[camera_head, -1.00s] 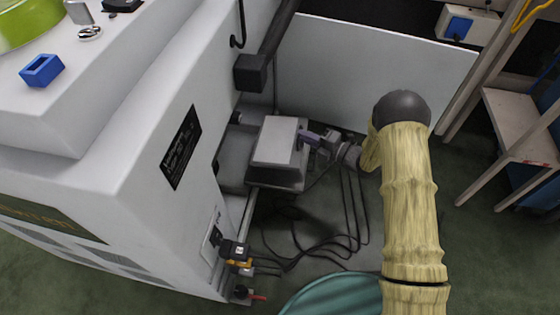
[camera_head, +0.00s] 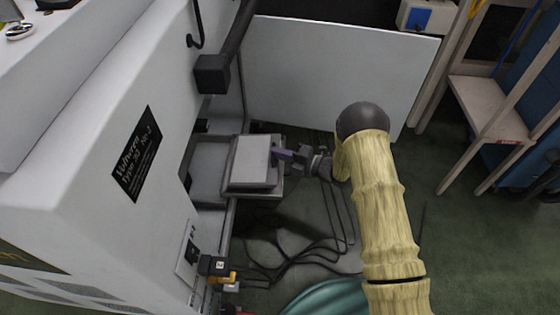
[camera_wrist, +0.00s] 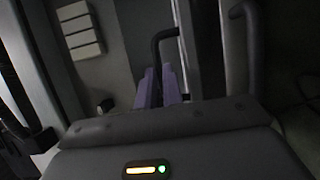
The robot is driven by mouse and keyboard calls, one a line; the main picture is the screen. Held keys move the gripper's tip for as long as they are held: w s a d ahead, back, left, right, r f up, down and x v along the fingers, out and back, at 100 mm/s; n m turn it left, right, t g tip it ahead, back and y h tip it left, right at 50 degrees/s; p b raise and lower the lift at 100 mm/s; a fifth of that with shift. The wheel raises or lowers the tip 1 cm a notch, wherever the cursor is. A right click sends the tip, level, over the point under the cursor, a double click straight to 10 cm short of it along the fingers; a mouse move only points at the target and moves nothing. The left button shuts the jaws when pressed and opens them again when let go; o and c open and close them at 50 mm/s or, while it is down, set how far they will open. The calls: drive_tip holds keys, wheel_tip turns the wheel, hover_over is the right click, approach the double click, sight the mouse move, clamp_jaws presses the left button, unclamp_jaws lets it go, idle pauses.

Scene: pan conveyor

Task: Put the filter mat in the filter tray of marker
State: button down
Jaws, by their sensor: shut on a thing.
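My gripper (camera_head: 280,154), with purple fingers, is beside the right side of a pale flat-topped block (camera_head: 253,160) at the side of the white machine. I cannot tell for sure whether this block is the filter mat or part of the tray. It sits on a grey tray-like frame (camera_head: 208,182) that reaches to the machine's wall. In the wrist view my gripper (camera_wrist: 158,85) is shut on a dark bent bar (camera_wrist: 165,36), like a handle.
The white machine (camera_head: 85,140), with a black label plate (camera_head: 138,153), fills the left. A white panel (camera_head: 335,70) stands behind. Black cables (camera_head: 310,255) lie on the floor below the tray. A wooden stand (camera_head: 490,110) is at right, with clear green floor before it.

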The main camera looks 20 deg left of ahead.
wheel_tip(320, 180, down, 4)
drive_tip(key=shift+r+b, duration=0.2)
drive_tip(key=shift+b, duration=0.9)
drive_tip(key=c, duration=1.8)
unclamp_jaws()
drive_tip(key=shift+r, duration=0.1)
drive_tip(key=shift+s+d+r+p, duration=0.1)
drive_tip(key=shift+d+p, duration=0.55)
drive_tip(key=shift+s+d+r+p, duration=0.1)
drive_tip(key=shift+s+d+p, duration=0.2)
drive_tip(key=shift+d+p, duration=1.1)
drive_tip(key=shift+s+d+r+p, duration=0.2)
drive_tip(key=shift+d+p, duration=0.5)
drive_tip(key=shift+d, duration=1.45)
drive_tip(key=shift+s+d+f+p, duration=0.1)
drive_tip(key=shift+s+d+p, duration=0.25)
drive_tip(key=shift+d+p, duration=1.05)
